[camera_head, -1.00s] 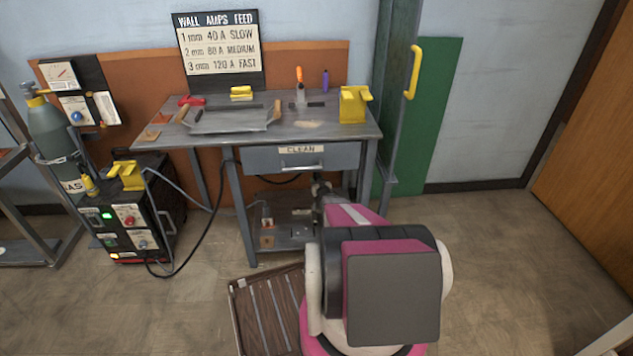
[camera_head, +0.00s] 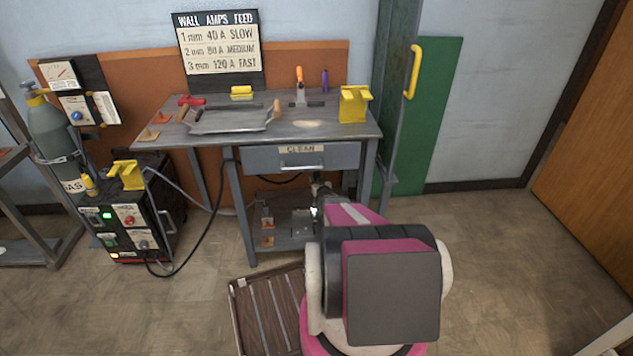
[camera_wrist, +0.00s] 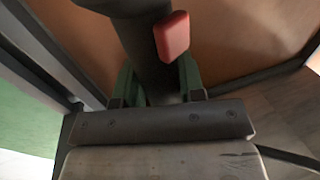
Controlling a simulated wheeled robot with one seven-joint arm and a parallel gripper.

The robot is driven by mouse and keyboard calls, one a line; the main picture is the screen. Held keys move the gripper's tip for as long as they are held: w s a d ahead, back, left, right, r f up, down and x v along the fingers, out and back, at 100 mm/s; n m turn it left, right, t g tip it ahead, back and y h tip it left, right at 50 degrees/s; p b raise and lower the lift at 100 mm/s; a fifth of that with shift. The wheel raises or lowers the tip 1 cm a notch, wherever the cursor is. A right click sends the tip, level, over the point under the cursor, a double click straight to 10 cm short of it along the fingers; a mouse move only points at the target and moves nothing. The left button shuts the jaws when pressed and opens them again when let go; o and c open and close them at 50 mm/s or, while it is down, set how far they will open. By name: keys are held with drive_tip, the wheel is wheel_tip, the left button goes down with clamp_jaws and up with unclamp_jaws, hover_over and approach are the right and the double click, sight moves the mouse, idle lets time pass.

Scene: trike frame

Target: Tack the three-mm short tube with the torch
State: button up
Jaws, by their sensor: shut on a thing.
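My gripper (camera_wrist: 153,88) is shut on the torch (camera_wrist: 150,45), a dark thick handle with a red trigger in the wrist view. In the head view my pink arm reaches down to the bench's lower shelf, and my gripper there is small and mostly hidden by the arm. A small bright white spot shows just left of the arm's end, above the shelf. Small grey pieces on brown plates (camera_head: 267,241) stand on the left of that shelf. I cannot tell which piece is the three-mm short tube, and the torch tip is out of the wrist view.
The steel bench (camera_head: 345,131) carries a tray (camera_head: 231,126) and a yellow holder (camera_head: 354,105). The welding machine (camera_head: 140,225) with a black cable is left of it. A green post (camera_head: 396,100) stands right. A slatted wooden platform (camera_head: 270,312) lies in front on the floor.

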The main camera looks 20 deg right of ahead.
idle(0.5)
drive_tip(key=shift+r, duration=3.45)
